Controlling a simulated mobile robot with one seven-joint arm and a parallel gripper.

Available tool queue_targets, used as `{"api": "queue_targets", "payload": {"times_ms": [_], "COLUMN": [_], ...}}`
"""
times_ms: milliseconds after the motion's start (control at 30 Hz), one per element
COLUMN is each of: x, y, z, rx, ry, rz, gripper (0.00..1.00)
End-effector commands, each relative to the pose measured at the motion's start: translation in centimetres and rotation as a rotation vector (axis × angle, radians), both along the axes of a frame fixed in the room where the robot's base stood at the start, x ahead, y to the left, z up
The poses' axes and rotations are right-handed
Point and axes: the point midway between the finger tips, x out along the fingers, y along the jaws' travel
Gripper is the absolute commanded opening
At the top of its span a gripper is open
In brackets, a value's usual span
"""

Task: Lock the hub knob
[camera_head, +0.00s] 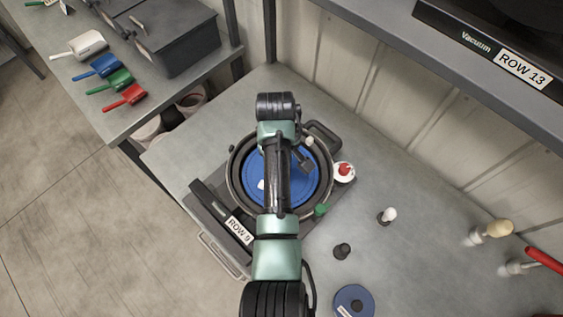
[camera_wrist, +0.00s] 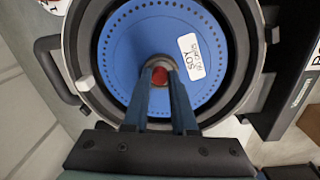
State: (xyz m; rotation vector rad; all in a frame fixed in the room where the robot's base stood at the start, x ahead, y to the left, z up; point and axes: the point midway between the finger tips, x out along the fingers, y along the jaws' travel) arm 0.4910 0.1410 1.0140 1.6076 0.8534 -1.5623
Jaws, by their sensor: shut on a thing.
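The seed meter is a dark round housing (camera_wrist: 88,88) with a blue seed disc (camera_wrist: 130,40) inside, labelled SOY. The red hub knob (camera_wrist: 162,75) is at the disc's centre in the wrist view. My gripper (camera_wrist: 160,68) has its fingers shut on this knob, and they hide parts of its sides. The knob's turn angle cannot be told. In the head view my arm covers the hub and the middle of the blue disc (camera_head: 308,185). The meter has a ROW 9 label (camera_head: 239,229) in front of it.
A white round piece with a red top (camera_head: 344,171) and a green knob (camera_head: 321,209) sit at the meter's right side. A black piece (camera_head: 342,251), a white-topped piece (camera_head: 388,215) and another blue disc (camera_head: 354,302) lie on the bench. Coloured scoops (camera_head: 105,75) are at left.

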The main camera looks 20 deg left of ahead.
Motion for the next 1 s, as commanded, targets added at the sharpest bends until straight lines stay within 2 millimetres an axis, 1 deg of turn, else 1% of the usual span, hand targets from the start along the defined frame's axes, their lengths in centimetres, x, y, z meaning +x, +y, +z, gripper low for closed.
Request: {"api": "queue_targets", "payload": {"times_ms": [267, 467, 667, 1000], "x": [0.01, 0.02, 0.03, 0.12], "y": [0.02, 0.09, 0.11, 0.17], "z": [0.04, 0.12, 0.19, 0.21], "rx": [0.000, 0.001, 0.001, 0.001], "ry": [0.000, 0.000, 0.001, -0.001], "rz": [-0.006, -0.057, -0.183, -0.497], "gripper": [0.00, 0.00, 0.00, 0.00]}}
